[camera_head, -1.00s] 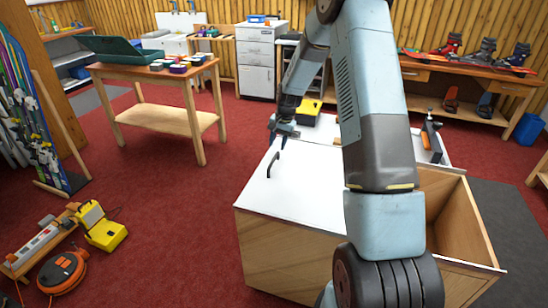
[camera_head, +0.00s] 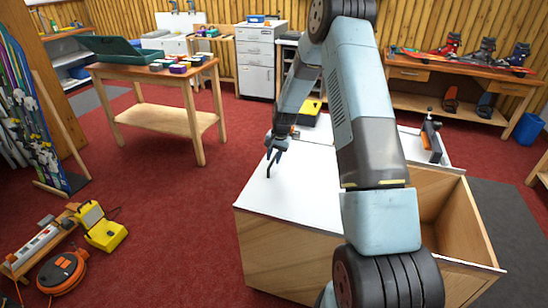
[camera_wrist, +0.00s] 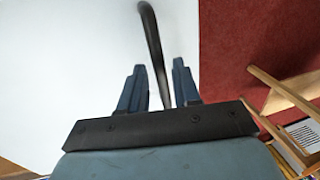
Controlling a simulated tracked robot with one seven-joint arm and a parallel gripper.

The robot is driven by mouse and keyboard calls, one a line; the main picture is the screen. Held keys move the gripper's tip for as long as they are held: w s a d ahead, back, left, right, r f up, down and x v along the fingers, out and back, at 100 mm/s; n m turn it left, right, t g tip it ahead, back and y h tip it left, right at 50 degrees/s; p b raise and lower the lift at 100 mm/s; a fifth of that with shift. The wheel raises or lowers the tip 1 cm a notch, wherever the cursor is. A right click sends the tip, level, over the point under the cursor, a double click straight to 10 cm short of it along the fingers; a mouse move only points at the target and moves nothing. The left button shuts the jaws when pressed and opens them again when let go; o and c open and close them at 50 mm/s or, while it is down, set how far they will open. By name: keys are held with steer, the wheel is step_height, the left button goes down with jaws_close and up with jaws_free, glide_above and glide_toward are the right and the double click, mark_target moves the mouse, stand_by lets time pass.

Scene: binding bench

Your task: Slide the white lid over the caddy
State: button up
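The caddy (camera_head: 285,250) is a large wooden box in front of me, with an open compartment showing at its right. The white lid (camera_head: 305,190) covers its left part; my arm hides some of the middle. A thin black bar handle (camera_head: 268,172) stands on the lid near its left edge. My gripper (camera_head: 277,150) is over the handle. In the wrist view its two blue fingers (camera_wrist: 158,75) are apart, with the handle (camera_wrist: 150,30) running between them. Gaps show on both sides, the smaller at the right finger. The lid (camera_wrist: 70,60) fills the left of that view.
A wooden table (camera_head: 165,120) stands back left. A yellow case (camera_head: 103,230) and orange reel (camera_head: 62,272) lie on the red floor at left.

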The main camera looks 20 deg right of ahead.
jaws_close()
stand_by(0.3)
steer(key=shift+s, duration=0.1)
